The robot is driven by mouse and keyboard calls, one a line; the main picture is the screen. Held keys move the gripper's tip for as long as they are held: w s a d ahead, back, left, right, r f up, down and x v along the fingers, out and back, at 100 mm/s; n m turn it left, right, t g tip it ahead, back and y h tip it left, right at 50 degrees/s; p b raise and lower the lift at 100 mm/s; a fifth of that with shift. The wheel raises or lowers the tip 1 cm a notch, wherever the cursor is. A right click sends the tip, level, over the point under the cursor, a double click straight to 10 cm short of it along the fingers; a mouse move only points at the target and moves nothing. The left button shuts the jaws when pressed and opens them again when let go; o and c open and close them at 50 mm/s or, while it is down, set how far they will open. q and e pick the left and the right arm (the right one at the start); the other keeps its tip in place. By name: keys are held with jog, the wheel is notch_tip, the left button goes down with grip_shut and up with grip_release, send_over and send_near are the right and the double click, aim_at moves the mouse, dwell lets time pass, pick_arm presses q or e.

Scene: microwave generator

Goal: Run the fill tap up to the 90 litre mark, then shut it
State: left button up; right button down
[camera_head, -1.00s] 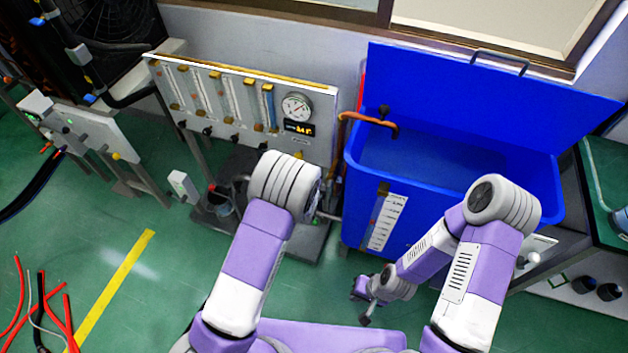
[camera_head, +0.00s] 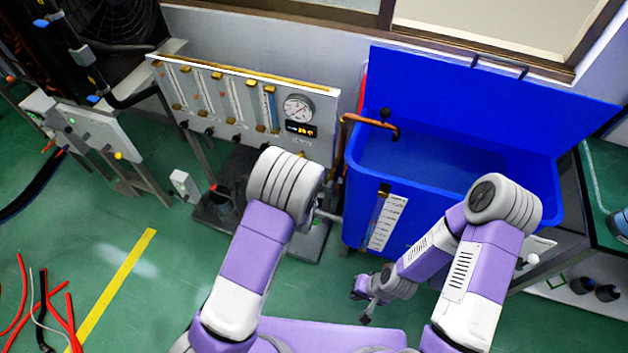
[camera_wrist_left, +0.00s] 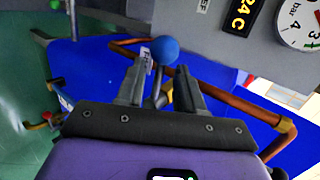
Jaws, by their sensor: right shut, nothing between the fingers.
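The fill tap's copper pipe (camera_head: 370,121) bends over the left rim of the blue tub (camera_head: 560,190), with a dark-looking knob (camera_head: 385,113) on top. In the left wrist view, a lever with a blue ball knob (camera_wrist_left: 165,50) and a white tag (camera_wrist_left: 146,57) stands by a copper pipe (camera_wrist_left: 250,108). My left gripper (camera_wrist_left: 161,66) is open, its fingers on either side of the lever stem; contact is unclear. My arm hides it in the head view. A white scale (camera_head: 388,222) is on the tub's front; its marks are unreadable. My right gripper (camera_head: 363,305) is shut and empty, low before the tub.
A panel (camera_head: 250,105) with several flow tubes, a dial gauge (camera_head: 298,108) and a small display (camera_head: 300,129) stands left of the tub. The tub's blue lid (camera_head: 490,95) is raised behind it. Red and black hoses (camera_head: 45,315) lie on the floor at left.

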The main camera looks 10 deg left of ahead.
pick_arm(q)
jog(key=v, duration=0.3)
jog(key=shift+f, duration=0.1)
dwell(0.4)
jog(key=s+a+f+n+g, duration=0.55)
jog(key=s+f+n, duration=0.45)
jog(key=s, duration=0.2)
jog(key=s+d+f+n+g+h, duration=0.2)
jog(key=s+n+g, duration=0.3)
jog(key=s+n, duration=0.7)
jog(key=shift+s+d+f+n+h, duration=0.3)
jog(key=shift+s+h, duration=0.2)
jog(key=shift+s, duration=0.4)
